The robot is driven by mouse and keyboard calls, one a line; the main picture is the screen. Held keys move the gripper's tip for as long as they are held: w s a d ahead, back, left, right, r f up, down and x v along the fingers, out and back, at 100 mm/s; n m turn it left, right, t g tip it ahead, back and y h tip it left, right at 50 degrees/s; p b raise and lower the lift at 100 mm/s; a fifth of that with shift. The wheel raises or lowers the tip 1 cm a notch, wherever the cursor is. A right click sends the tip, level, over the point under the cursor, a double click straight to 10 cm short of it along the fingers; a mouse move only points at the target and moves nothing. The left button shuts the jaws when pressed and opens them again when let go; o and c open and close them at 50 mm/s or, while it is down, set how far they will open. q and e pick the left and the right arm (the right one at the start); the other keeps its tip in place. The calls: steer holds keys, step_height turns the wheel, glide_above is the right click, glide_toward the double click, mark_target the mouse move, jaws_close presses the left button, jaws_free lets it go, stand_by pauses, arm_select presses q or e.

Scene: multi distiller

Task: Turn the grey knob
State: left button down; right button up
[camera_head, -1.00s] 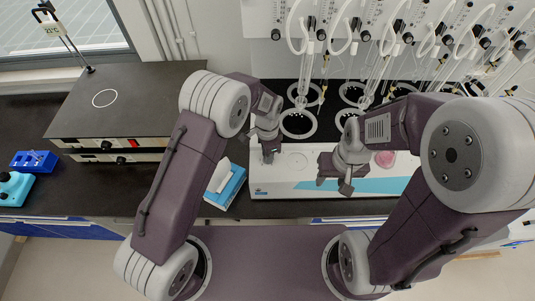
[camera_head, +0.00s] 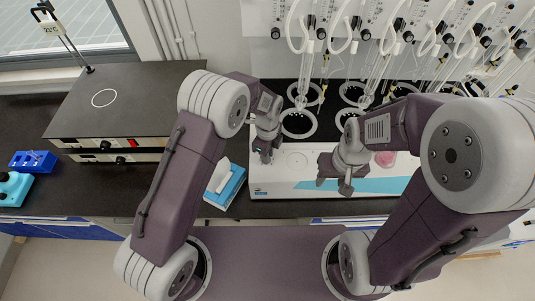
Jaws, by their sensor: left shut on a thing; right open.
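The multi distiller's white front panel (camera_head: 285,186) with a light-blue stripe lies on the dark bench in front of me. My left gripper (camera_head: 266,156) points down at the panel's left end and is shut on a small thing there. The grey knob is mostly hidden by the fingers, so I cannot make out its shape or its angle. My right gripper (camera_head: 336,183) is open and empty above the middle of the panel.
A pale round dial (camera_head: 297,160) and a pink round part (camera_head: 385,158) sit on the panel. Glass tubes and hoses (camera_head: 375,60) stand behind it. A blue-and-white box (camera_head: 225,186) lies left of the panel. A dark-topped hotplate (camera_head: 130,95) stands further left.

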arm_select(q)
steer(key=shift+w+m, duration=0.1)
steer(key=shift+m, duration=0.4)
steer(key=shift+r, duration=0.1)
steer(key=c, duration=1.3)
jaws_free()
steer(key=shift+o, duration=0.2)
steer(key=shift+r, duration=0.25)
step_height(320, 180, up, 8)
steer(key=b, duration=0.2)
steer(key=shift+r, duration=0.25)
steer(key=shift+a, duration=0.15)
